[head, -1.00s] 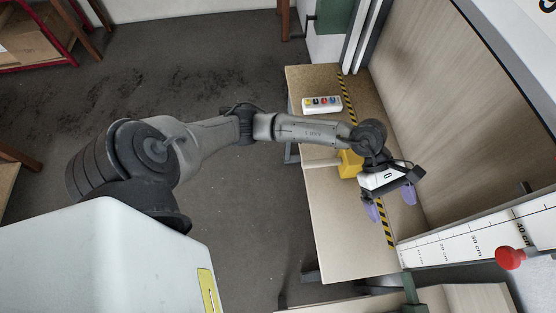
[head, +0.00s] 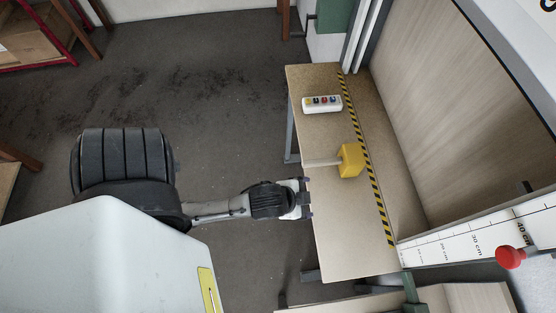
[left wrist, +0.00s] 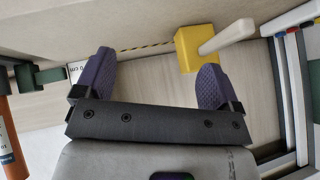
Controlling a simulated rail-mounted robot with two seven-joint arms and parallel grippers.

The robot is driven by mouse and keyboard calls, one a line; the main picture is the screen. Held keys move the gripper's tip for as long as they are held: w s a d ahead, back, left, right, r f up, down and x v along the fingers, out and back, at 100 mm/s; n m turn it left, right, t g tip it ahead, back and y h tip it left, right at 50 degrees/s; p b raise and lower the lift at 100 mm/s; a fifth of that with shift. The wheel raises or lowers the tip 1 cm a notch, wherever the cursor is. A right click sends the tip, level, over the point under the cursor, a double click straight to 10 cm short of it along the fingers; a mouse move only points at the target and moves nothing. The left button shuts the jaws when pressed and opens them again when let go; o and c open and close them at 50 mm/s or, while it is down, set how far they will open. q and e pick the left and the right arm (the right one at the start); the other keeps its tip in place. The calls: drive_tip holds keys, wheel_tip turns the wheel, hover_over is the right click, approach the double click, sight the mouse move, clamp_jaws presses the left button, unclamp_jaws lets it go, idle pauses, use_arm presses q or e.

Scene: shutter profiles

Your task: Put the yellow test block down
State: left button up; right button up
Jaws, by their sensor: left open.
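The yellow test block (head: 351,160) rests on the wooden table, with its pale handle (head: 322,162) pointing left. It stands just left of the black-and-yellow striped line. My left gripper (head: 308,198) is at the table's left edge, below and left of the block and apart from it. In the left wrist view the purple fingers of the gripper (left wrist: 155,72) are spread wide with nothing between them. The yellow block (left wrist: 190,50) shows there beyond the right finger, with its handle (left wrist: 228,36) toward the upper right. My right gripper is not in view.
The table (head: 345,245) has free room at its lower part. A white box with coloured buttons (head: 322,104) lies above the block. The striped line (head: 372,185) runs along the table before a wooden panel (head: 430,120). A red knob (head: 510,258) and ruler (head: 470,240) are at right.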

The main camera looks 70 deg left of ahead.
use_arm(q)
drive_tip(key=s+d+f+n+g+h, duration=0.1)
drive_tip(key=s+f+n+g, duration=0.1)
drive_tip(key=s, duration=0.6)
drive_tip(key=f+g, duration=0.1)
drive_tip(key=g, duration=0.1)
drive_tip(key=shift+s+d+g, duration=0.2)
drive_tip(key=shift+s+g, duration=0.1)
drive_tip(key=shift+s, duration=0.1)
idle(1.6)
